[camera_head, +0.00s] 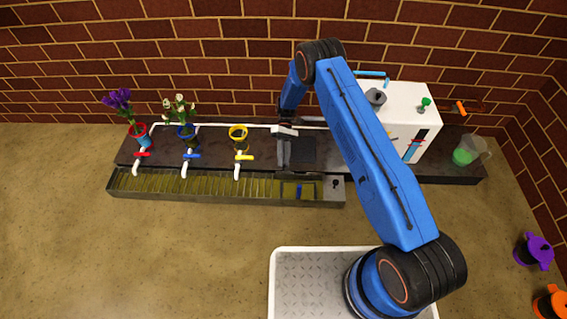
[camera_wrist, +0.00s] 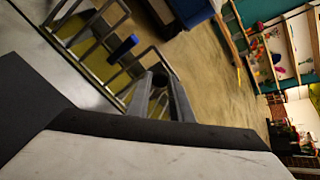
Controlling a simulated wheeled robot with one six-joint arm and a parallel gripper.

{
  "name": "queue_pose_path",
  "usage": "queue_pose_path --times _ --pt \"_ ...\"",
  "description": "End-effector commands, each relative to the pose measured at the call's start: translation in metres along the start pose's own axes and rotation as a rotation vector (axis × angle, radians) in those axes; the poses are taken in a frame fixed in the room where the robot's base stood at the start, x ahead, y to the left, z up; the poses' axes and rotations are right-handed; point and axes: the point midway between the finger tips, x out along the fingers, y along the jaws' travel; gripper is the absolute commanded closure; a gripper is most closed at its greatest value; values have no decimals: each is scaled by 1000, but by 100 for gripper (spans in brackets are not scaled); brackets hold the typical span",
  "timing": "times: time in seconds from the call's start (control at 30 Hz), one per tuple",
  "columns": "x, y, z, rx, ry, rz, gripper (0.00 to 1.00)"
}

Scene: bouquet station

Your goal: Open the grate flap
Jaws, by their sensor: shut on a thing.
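The drip trough (camera_head: 215,199) runs along the front of the dark counter, with a slatted grate (camera_head: 190,187) over its yellowish inside. At its right end is a framed section, the grate flap (camera_head: 316,190), with a small blue thing (camera_head: 298,191) within its outline. In the wrist view, metal bars (camera_wrist: 103,40) pass close to the blue thing (camera_wrist: 123,47). My gripper (camera_head: 285,172) reaches down at the left side of this section. In the wrist view, my gripper's fingers (camera_wrist: 160,85) are close together at the bars' near end. The exact grip is hard to see, and so is the flap's tilt.
Red (camera_head: 142,154), blue (camera_head: 192,155) and yellow (camera_head: 244,156) taps overhang the trough. Flower vases and a yellow-rimmed pot (camera_head: 238,133) stand behind them. A white machine (camera_head: 412,105) and a jug with green liquid (camera_head: 466,152) are at the right.

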Motion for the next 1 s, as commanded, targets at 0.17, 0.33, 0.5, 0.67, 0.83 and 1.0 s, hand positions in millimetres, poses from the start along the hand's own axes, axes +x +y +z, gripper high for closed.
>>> queue_pose_path --times 0.17,0.33,0.5,0.67,0.83,1.0 --pt "-2 2 -2 1 -19 -19 100" --pt "-3 2 -2 1 -24 -24 100" --pt "-3 2 -2 1 -24 -24 100" --pt "-3 2 -2 1 -23 -24 64" --pt "-3 2 -2 1 -23 -24 62" --pt "-5 2 -2 1 -22 -23 62"
